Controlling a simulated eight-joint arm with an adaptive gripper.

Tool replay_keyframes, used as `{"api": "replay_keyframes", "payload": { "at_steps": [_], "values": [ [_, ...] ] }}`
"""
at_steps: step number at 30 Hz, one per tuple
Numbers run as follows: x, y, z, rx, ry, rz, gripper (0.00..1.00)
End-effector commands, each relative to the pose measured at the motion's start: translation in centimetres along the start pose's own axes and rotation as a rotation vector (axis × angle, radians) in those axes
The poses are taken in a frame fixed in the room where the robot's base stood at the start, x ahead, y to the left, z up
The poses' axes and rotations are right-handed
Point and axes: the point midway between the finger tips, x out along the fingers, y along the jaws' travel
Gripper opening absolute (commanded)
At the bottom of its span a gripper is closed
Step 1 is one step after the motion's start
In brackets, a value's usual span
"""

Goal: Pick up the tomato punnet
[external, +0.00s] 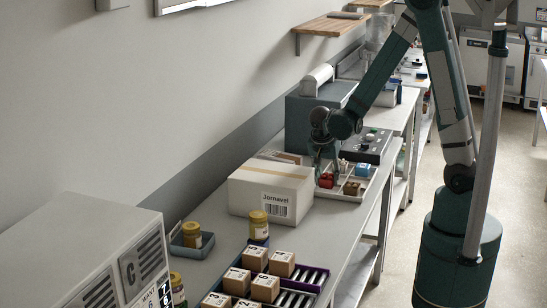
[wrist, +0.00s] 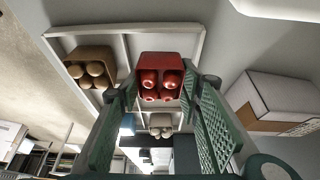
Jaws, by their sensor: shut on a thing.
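The tomato punnet (wrist: 160,62) is a small red box holding several round red tomatoes. In the wrist view it sits between the two green fingers of my gripper (wrist: 160,92), which are closed against its sides. In the external view the red punnet (external: 326,181) is at the near left part of a white divided tray (external: 345,196), with my gripper (external: 326,172) right over it. The tray's rim also shows in the wrist view (wrist: 125,31). I cannot tell whether the punnet touches the tray floor.
A brown punnet (external: 351,188) and a blue one (external: 362,170) stand in the tray's other compartments. The Jornavel carton (external: 270,192) stands close to the left. A grey control panel (external: 363,143) is behind the tray. Boxes in a purple crate (external: 297,281) stand nearer the camera.

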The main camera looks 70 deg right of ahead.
Motion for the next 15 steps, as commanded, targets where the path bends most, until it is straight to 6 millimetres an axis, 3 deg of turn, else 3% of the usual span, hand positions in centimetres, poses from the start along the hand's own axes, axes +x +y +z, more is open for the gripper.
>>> {"api": "replay_keyframes", "payload": {
  "at_steps": [15],
  "values": [
    [-5.6,0.1,-2.3,0.000,0.000,0.000,0.22]
  ]
}}
